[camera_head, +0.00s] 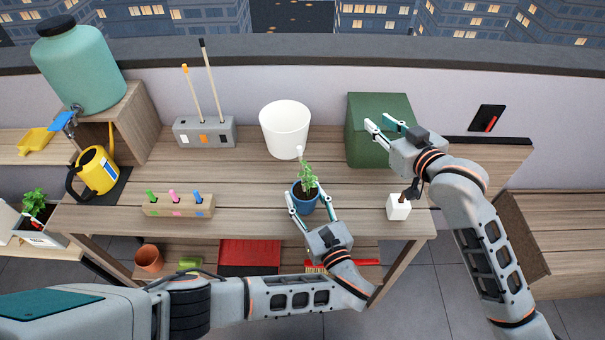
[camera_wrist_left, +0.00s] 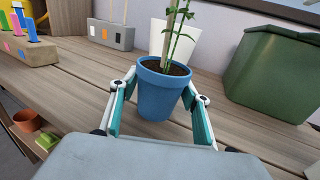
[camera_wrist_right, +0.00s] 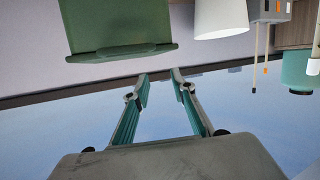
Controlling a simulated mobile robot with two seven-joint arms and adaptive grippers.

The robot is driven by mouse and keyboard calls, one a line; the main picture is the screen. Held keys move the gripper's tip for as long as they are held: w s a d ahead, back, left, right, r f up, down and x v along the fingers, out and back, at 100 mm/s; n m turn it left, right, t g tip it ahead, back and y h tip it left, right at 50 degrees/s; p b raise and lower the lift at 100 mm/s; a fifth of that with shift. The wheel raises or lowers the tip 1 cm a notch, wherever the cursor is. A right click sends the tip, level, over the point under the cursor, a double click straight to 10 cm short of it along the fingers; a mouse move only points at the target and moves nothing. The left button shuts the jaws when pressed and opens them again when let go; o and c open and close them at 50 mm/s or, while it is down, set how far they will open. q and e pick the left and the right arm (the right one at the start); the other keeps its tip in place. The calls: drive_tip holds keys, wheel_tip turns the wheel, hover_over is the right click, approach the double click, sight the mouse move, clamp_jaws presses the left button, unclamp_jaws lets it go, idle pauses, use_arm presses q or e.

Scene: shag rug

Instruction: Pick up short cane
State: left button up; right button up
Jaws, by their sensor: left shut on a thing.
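The short cane (camera_head: 191,95), pale with an orange tip, stands in the grey holder (camera_head: 224,135) at the back left, beside a longer dark-tipped cane (camera_head: 212,80). Both canes also show at the upper right of the right wrist view, the short one (camera_wrist_right: 267,52) included. My left gripper (camera_head: 311,208) is shut on the blue pot (camera_head: 304,196), which holds a leafy plant (camera_head: 307,176); a pale upright stick (camera_wrist_left: 170,35) rises from its soil. I cannot tell if the pot rests on the table. My right gripper (camera_head: 383,124) is open and empty, raised in front of the green bin (camera_head: 366,141).
A white bucket (camera_head: 285,130) stands between the holder and the bin. A wooden block with coloured pegs (camera_head: 178,206), a yellow watering can (camera_head: 97,170) and a white cube-like thing (camera_head: 398,207) are also on the table (camera_head: 250,180). The boards before the holder are clear.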

drive_tip(key=s+a+r+n+g+y, duration=0.1)
drive_tip(key=a+g+y, duration=0.15)
drive_tip(key=a, duration=0.45)
drive_tip(key=s+a+r+g+y, duration=0.1)
drive_tip(key=s+a+r+g, duration=0.15)
drive_tip(key=a, duration=0.45)
drive_tip(key=n+g+h, duration=0.3)
drive_tip(key=g+h, duration=0.2)
drive_tip(key=g, duration=0.1)
approach(302, 173)
drive_tip(key=shift+x, duration=5.4)
drive_tip(key=shift+w+d, duration=0.1)
drive_tip(key=shift+w, duration=0.05)
clamp_jaws()
